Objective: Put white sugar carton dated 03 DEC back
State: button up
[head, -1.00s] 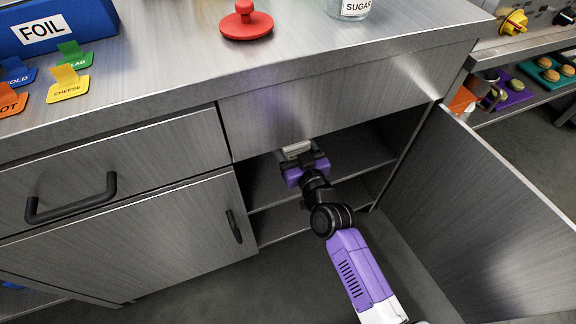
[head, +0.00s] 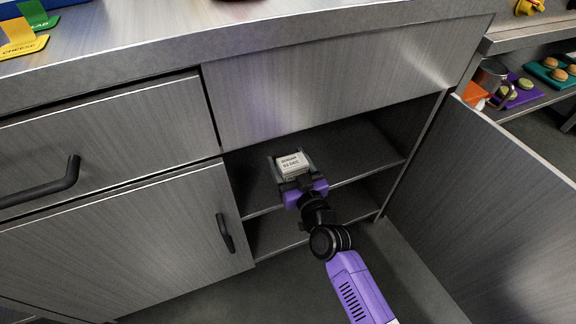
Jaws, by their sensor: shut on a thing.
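The white carton (head: 293,164) shows in the head view with small dark print on its face; the print is too small to read surely. My gripper (head: 292,174) is shut on it, with a finger on each side. Gripper and carton are inside the open cabinet, at the upper shelf (head: 353,150), towards its left side. I cannot tell whether the carton touches the shelf. The carton's lower part is hidden by my gripper.
The cabinet door (head: 485,205) stands open at the right. A lower shelf (head: 275,235) lies below. The closed door (head: 120,235) and drawer (head: 110,140) are at the left. The upper shelf is bare right of the carton. The counter edge (head: 250,50) overhangs above.

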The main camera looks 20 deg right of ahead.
jog(key=shift+r, duration=0.1)
jog(key=shift+f, duration=0.25)
jog(key=o, duration=1.8)
jog(key=shift+r, duration=0.15)
jog(key=shift+s+r, duration=0.1)
jog(key=s+p, duration=0.1)
jog(key=s, duration=1)
jog(key=shift+s, duration=0.4)
